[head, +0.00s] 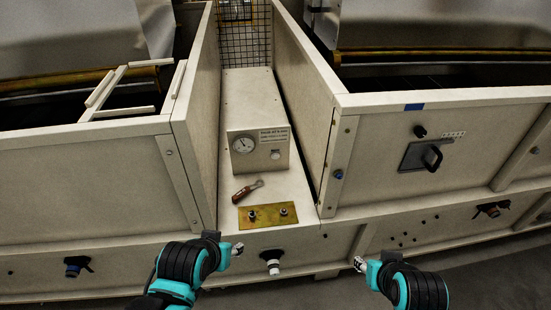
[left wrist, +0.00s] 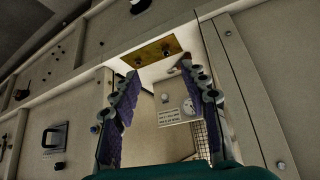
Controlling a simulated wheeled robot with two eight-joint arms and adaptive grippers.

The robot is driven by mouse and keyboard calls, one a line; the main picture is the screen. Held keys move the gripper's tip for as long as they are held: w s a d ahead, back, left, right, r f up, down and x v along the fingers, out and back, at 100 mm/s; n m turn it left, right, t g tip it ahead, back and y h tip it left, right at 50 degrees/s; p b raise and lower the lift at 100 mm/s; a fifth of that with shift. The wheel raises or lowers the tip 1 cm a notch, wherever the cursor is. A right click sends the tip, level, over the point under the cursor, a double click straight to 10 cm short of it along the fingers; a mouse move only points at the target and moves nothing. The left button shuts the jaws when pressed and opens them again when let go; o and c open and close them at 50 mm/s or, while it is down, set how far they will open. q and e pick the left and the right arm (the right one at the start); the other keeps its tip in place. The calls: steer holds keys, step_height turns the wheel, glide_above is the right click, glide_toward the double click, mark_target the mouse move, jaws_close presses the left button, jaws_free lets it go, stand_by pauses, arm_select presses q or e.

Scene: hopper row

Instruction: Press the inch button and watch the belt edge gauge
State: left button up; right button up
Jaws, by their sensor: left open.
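A cream box with a round white dial gauge (head: 243,145), a small label and a small round pale button (head: 275,154) stands in the bay between two hoppers. The gauge also shows in the left wrist view (left wrist: 188,107), upside down, as does the button (left wrist: 165,98). The lettering is too small to read. My left gripper (head: 237,249) is open and empty in front of the bay, below the box; its fingers (left wrist: 160,80) frame the bay in the left wrist view. My right gripper (head: 360,264) is farther right, clear of the panel; its jaw opening cannot be made out.
A brass plate (head: 268,216) with two dark studs lies on the ledge before the box. A red-handled tool (head: 247,190) lies between them. Hopper walls (head: 197,110) flank the bay. A white-ended fitting (head: 272,262) sticks out of the front panel between my grippers.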

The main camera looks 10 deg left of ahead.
arm_select(q)
jaws_close()
stand_by(1.2)
